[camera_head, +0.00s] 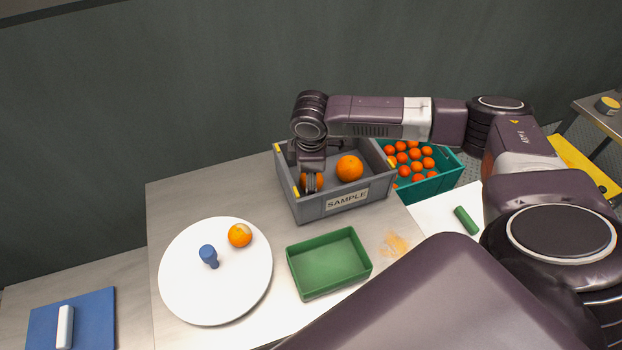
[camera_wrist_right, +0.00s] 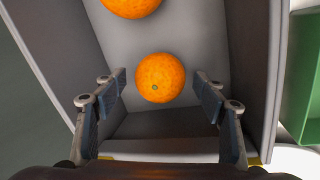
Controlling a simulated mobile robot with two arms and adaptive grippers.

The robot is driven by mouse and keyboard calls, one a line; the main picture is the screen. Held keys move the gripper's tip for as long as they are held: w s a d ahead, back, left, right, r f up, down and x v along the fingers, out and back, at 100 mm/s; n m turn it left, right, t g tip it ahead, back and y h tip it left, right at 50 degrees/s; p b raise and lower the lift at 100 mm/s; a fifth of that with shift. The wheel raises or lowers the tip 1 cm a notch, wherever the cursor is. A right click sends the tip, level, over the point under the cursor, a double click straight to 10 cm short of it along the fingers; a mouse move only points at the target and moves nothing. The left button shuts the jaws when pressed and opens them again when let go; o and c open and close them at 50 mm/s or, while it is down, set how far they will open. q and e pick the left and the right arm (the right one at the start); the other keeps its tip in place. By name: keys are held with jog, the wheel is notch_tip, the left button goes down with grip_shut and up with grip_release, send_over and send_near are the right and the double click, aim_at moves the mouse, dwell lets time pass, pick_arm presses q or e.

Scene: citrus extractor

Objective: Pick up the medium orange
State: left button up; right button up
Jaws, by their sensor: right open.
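My right gripper (camera_head: 311,186) reaches down into the left part of the grey SAMPLE box (camera_head: 347,202). In the right wrist view my right gripper (camera_wrist_right: 160,88) is open, with one finger on each side of an orange (camera_wrist_right: 160,76); no clear contact shows. In the head view this orange (camera_head: 318,180) is partly hidden by the gripper. A larger-looking orange (camera_head: 349,168) lies to its right in the same box and is cut off at the top of the wrist view (camera_wrist_right: 132,4). I cannot tell for certain which is the medium one. My left gripper is not in view.
A white round plate (camera_head: 200,290) holds another orange (camera_head: 240,235) and a blue peg-like piece (camera_head: 209,256). An empty green tray (camera_head: 328,264) stands in front of the box. A teal crate (camera_head: 432,184) of small oranges is right of the box. The box walls stand close around my right gripper.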

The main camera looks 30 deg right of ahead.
jog(key=shift+f, duration=0.1)
jog(key=shift+c, duration=0.2)
jog(key=c, duration=1.3)
